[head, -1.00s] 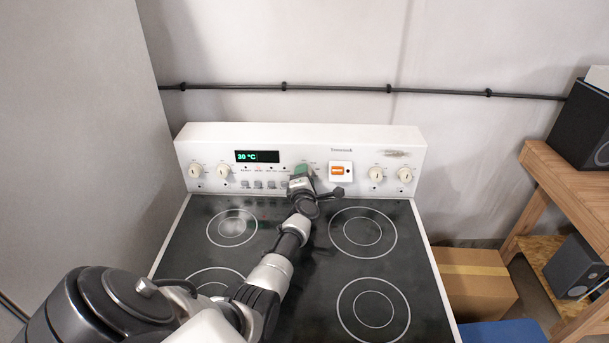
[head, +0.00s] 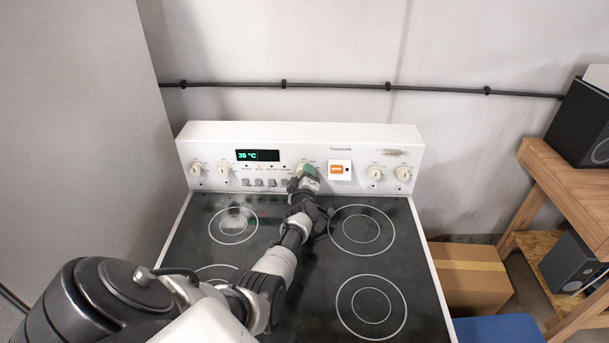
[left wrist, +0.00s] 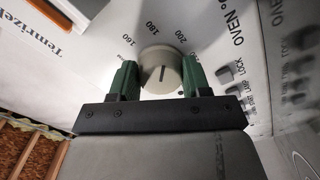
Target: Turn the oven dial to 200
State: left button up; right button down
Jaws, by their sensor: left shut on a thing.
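The oven dial (left wrist: 162,68) is a round pale knob in the left wrist view, with printed numbers around it. Its dark mark points roughly up in that view, toward the stretch between 180 and 200; I cannot tell the exact setting. My left gripper (left wrist: 161,77) has its green fingers on both sides of the dial and is shut on it. In the head view my left gripper (head: 309,173) reaches the white control panel (head: 225,134) and largely hides the dial. The green display (head: 257,155) reads about 36 °C. My right gripper is not in view.
The black glass cooktop (head: 290,325) lies below my left arm. Other knobs (head: 375,173) and an orange switch (head: 336,170) sit on the panel. A cardboard box (head: 470,280) and wooden table (head: 560,180) stand to the right; a grey wall is at left.

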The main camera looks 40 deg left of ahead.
pick_arm(q)
jog(key=shift+f+m, duration=0.15)
jog(key=shift+m, duration=0.75)
jog(key=o, duration=0.9)
jog(key=shift+s+d+p, duration=0.35)
jog(key=shift+s+p, duration=0.05)
jog(key=v, duration=0.8)
jog(key=shift+s+d+p, duration=0.1)
jog(key=shift+p, duration=0.25)
jog(key=shift+v, duration=0.75)
